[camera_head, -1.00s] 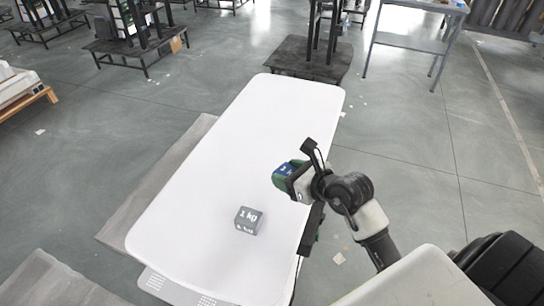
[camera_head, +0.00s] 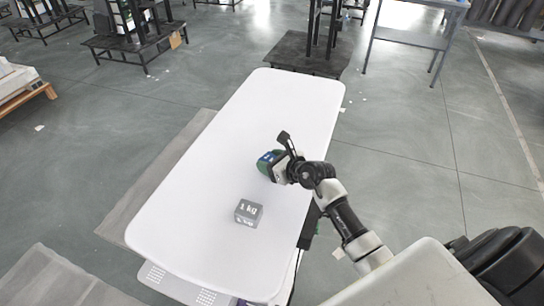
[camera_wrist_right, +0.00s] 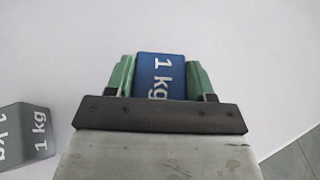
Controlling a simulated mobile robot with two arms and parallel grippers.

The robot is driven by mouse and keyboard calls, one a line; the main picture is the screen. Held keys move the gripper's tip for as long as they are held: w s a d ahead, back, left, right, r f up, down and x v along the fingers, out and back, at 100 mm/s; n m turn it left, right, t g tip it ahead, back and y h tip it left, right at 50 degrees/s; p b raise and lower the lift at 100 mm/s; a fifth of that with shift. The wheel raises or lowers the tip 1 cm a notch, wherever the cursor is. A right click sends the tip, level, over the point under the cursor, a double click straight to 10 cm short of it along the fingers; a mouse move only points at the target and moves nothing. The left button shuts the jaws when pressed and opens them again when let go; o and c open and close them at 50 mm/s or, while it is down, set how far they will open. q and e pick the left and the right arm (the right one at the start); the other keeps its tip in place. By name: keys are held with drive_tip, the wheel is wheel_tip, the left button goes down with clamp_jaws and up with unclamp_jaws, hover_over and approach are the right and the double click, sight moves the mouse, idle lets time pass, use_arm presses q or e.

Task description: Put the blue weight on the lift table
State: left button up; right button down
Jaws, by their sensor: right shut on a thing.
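The blue weight (camera_wrist_right: 160,77), marked "1 kg", is between the green fingers of my right gripper (camera_wrist_right: 160,75) in the right wrist view. In the head view the right gripper (camera_head: 268,166) is over the middle of the white lift table (camera_head: 190,240), and a bit of the blue weight (camera_head: 267,157) shows between its fingers. The gripper is shut on the weight. I cannot tell whether the weight touches the table top. My left gripper is not in view.
A grey 1 kg weight (camera_head: 248,212) stands on the lift table, nearer than the gripper; it also shows in the right wrist view (camera_wrist_right: 25,135). The table's far end is clear. A dark platform (camera_head: 308,54) stands beyond it.

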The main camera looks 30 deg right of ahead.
drive_tip(key=shift+w+f, duration=0.1)
drive_tip(key=shift+f, duration=0.4)
drive_tip(key=shift+f, duration=0.1)
drive_tip(key=shift+c, duration=2)
unclamp_jaws()
drive_tip(key=shift+f, duration=0.15)
drive_tip(key=shift+s, duration=0.3)
drive_tip(key=v, duration=1.1)
drive_tip(key=shift+s+d+r, duration=0.15)
drive_tip(key=shift+s+r, duration=0.1)
drive_tip(key=shift+s, duration=0.1)
